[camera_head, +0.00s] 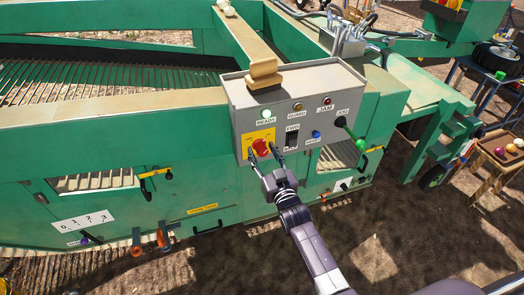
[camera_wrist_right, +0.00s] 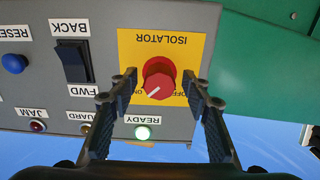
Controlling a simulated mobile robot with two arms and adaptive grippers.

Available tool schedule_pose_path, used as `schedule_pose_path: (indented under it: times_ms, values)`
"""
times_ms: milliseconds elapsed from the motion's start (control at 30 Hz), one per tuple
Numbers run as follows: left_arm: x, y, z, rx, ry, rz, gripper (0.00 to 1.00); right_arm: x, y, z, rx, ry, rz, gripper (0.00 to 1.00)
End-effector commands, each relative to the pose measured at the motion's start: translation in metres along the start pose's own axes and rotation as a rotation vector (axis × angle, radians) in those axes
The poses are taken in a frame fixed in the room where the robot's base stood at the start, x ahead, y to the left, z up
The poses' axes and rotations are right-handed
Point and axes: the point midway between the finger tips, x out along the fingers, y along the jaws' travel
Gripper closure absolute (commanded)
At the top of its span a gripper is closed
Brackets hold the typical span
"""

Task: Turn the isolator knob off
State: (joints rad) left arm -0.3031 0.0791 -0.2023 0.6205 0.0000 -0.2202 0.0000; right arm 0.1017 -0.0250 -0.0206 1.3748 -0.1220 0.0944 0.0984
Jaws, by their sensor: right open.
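The red isolator knob (camera_head: 260,147) sits on a yellow plate (camera_head: 250,138) at the lower left of the grey control box (camera_head: 300,82). In the right wrist view, which is upside down, the knob (camera_wrist_right: 158,76) shows a white mark pointing toward the ON label, with OFF on the other side. My right gripper (camera_head: 265,158) is in front of the knob. It is open, with one finger on each side (camera_wrist_right: 160,84); a gap shows between each finger and the knob. I cannot tell its exact depth. My left gripper is not in view.
A black FWD/BACK switch (camera_wrist_right: 72,62) and a blue reset button (camera_wrist_right: 14,63) are beside the plate. A green-tipped lever (camera_head: 360,143) projects at the box's right. The green ready lamp (camera_wrist_right: 143,132) is lit.

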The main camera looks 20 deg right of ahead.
Motion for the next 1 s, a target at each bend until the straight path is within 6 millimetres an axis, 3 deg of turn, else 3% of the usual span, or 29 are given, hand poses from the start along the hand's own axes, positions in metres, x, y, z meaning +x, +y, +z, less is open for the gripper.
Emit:
schedule_pose_path:
  times_ms: [333, 733, 1000]
  values:
    - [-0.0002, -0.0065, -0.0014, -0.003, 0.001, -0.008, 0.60, 0.0044, 0.0000, 0.0002, 0.000, 0.000, 0.000, 0.56]
    - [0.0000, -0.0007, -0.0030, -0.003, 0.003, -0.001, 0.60, 0.0042, -0.0001, 0.0002, 0.000, 0.000, 0.000, 0.98]
    - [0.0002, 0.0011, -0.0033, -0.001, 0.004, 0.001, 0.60, 0.0041, -0.0002, 0.0004, -0.032, 0.000, 0.000, 0.98]
